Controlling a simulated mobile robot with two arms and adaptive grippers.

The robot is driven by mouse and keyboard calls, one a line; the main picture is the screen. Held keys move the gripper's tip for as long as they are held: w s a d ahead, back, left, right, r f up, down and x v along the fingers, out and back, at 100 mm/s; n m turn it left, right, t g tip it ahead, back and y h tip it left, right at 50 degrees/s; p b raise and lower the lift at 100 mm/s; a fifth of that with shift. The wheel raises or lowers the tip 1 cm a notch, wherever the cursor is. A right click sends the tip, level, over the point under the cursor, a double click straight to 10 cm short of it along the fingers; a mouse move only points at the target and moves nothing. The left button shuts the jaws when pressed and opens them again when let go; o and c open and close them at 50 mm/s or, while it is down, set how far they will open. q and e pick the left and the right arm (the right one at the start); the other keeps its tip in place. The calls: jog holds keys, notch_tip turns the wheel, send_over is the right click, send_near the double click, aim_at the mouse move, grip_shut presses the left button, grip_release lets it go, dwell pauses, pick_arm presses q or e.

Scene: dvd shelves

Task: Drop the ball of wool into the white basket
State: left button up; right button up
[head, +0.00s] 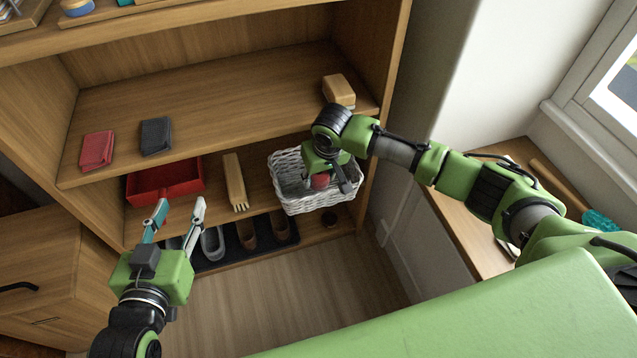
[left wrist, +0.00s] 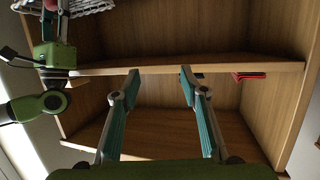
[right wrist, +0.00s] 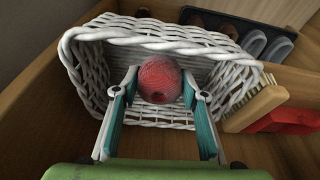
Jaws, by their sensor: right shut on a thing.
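The red ball of wool (head: 320,181) is held in my right gripper (head: 331,184), at the mouth of the white wicker basket (head: 305,203). In the right wrist view the ball (right wrist: 160,80) sits between the two fingertips of my right gripper (right wrist: 161,84), with the woven walls of the basket (right wrist: 150,35) around and behind it. I cannot tell whether the ball touches the basket floor. My left gripper (head: 180,206) is open and empty, in front of the lower shelves; it also shows open in the left wrist view (left wrist: 154,72).
The basket stands at the right end of a shelf, beside a wooden brush (head: 235,182) and a red tray (head: 165,181). A wooden block (head: 339,90) sits on the shelf above. Shoes (head: 247,235) stand on a dark mat below. The middle shelf is mostly clear.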

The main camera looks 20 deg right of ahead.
pick_arm(q)
jog(key=shift+w+d+r+t+h, duration=0.15)
jog(key=shift+r+t, duration=0.2)
jog(key=shift+r, duration=0.25)
jog(key=shift+w+d+r+t+h, duration=0.1)
jog(key=shift+w+r+t, duration=0.15)
jog(key=shift+r, duration=0.35)
jog(key=shift+w+d+r+t+h, duration=0.15)
jog(key=shift+r+t, duration=0.25)
jog(key=shift+r, duration=0.2)
pick_arm(e)
jog(key=shift+s+a+f, duration=0.1)
jog(key=shift+a+f, duration=0.05)
jog(key=shift+f, duration=0.6)
pick_arm(q)
jog(key=shift+s+f, duration=0.1)
jog(key=shift+f, duration=0.05)
pick_arm(e)
jog(key=shift+f, duration=0.1)
jog(key=shift+f, duration=0.55)
jog(key=o, duration=1.1)
pick_arm(q)
jog(key=shift+s+a+f+g, duration=0.15)
jog(key=shift+f+g, duration=0.1)
jog(key=shift+f, duration=0.2)
jog(key=shift+s+a+f+g, duration=0.1)
jog(key=shift+f+g, duration=0.15)
jog(key=shift+f, duration=0.15)
pick_arm(e)
jog(key=shift+r, duration=0.15)
